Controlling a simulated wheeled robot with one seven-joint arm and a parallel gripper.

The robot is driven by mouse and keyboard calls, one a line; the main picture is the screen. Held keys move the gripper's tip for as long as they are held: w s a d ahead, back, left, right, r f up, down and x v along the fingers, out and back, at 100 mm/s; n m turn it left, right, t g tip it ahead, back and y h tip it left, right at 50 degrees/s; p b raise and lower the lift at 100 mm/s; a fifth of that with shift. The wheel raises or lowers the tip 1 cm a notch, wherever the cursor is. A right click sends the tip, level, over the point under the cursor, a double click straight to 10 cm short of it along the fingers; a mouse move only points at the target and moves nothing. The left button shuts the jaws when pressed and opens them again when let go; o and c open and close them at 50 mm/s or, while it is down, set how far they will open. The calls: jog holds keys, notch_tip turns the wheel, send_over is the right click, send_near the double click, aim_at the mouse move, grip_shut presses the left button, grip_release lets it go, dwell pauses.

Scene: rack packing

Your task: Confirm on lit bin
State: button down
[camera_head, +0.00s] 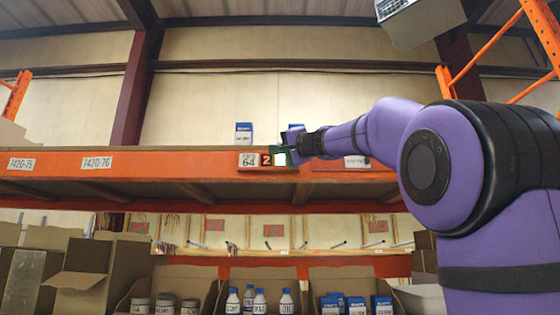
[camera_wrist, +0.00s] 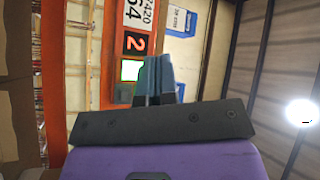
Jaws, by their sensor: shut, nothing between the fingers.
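A small module on the orange shelf beam shows a red-orange digit 2 (camera_head: 266,160), also seen in the wrist view (camera_wrist: 135,43). Beside it is a lit button (camera_head: 280,158), white with a green edge, which also shows in the wrist view (camera_wrist: 130,70). A white label ending in 64 (camera_head: 248,160) is left of the digit. My gripper (camera_head: 291,136) is at the beam, just beside the lit button. In the wrist view its blue-grey fingers (camera_wrist: 158,64) are shut together and empty, next to the button. Whether they touch the module I cannot tell.
A blue-and-white box (camera_head: 243,133) stands on the shelf above the label. The orange beam (camera_head: 190,163) runs across the view. Below are open cartons with grey jars (camera_head: 165,304), white bottles (camera_head: 259,302) and blue boxes (camera_head: 356,305). Orange rack uprights (camera_head: 548,35) stand at right.

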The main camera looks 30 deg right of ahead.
aim_at(280, 157)
jog(key=shift+w+d, duration=0.75)
jog(key=shift+w, duration=0.3)
jog(key=shift+w+d, duration=0.7)
jog(key=shift+w, duration=0.4)
jog(key=shift+w+d, duration=0.75)
jog(key=shift+w, duration=0.3)
jog(key=shift+w+d, duration=0.1)
jog(key=shift+w, duration=0.05)
jog(key=shift+w+d, duration=0.15)
jog(key=shift+w, duration=0.05)
jog(key=shift+w+d, duration=0.25)
jog(key=shift+w, duration=0.1)
dwell(0.4)
jog(key=shift+s+a, duration=0.1)
jog(key=shift+s, duration=0.05)
dwell(0.3)
jog(key=shift+s+a, duration=0.4)
jog(key=shift+s, duration=0.15)
jog(key=shift+s+a, duration=0.7)
jog(key=shift+s, duration=0.35)
jog(key=shift+s+a, duration=0.7)
jog(key=shift+s, duration=0.35)
